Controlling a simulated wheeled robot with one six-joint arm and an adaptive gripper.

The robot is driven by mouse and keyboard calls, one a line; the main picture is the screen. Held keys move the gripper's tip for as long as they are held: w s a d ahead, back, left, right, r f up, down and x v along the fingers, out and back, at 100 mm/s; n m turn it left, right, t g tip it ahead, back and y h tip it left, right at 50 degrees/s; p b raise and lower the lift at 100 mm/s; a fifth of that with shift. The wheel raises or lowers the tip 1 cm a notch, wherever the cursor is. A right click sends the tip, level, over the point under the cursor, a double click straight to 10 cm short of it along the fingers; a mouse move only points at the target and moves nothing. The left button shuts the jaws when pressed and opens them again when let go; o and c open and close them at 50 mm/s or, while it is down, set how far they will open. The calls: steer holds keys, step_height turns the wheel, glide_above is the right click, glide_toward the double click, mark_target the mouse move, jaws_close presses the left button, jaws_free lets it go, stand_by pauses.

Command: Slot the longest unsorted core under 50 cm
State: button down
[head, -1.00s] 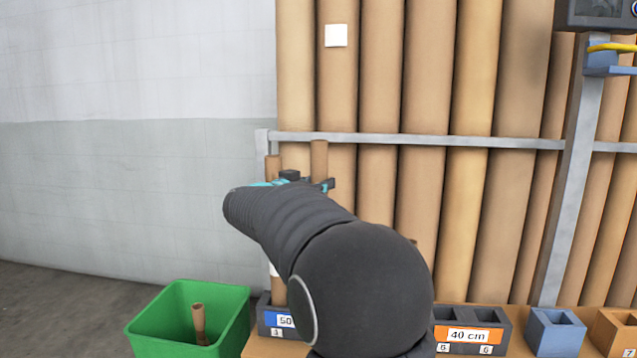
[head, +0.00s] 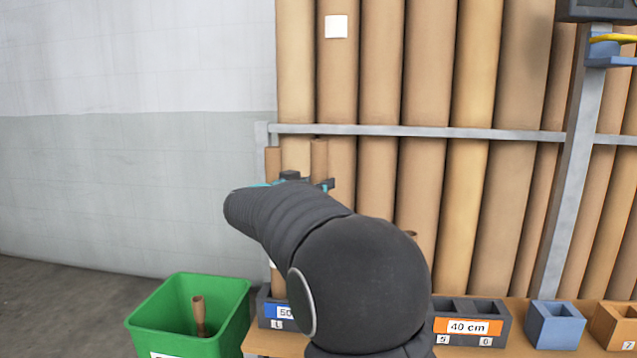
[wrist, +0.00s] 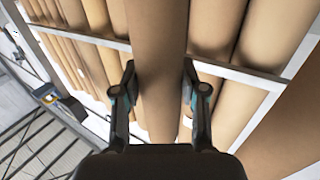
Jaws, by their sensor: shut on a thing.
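My gripper (head: 308,184) is shut on a brown cardboard core (head: 319,150). In the wrist view the held core (wrist: 157,60) passes between my two fingers (wrist: 158,92). In the head view only its upper end shows; my arm hides the rest, so I cannot see its lower end. The dark 50 cm block (head: 275,311) with a blue label stands below, partly behind my arm. Another core (head: 273,162) stands upright just left of the held one, above this block. The dark 40 cm block (head: 470,310) with an orange label is right of my arm; its visible slots look empty.
A green bin (head: 165,312) on the left holds a short brown core (head: 199,315). A blue block (head: 555,326) and an orange block (head: 615,328) stand farther right on the bench. Tall tubes (head: 425,80) stand behind a grey rail (head: 420,130).

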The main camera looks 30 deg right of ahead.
steer(key=shift+f, duration=0.75)
steer(key=c, duration=0.6)
jaws_free()
steer(key=shift+o, duration=0.2)
steer(key=shift+a, duration=0.1)
steer(key=v, duration=1.2)
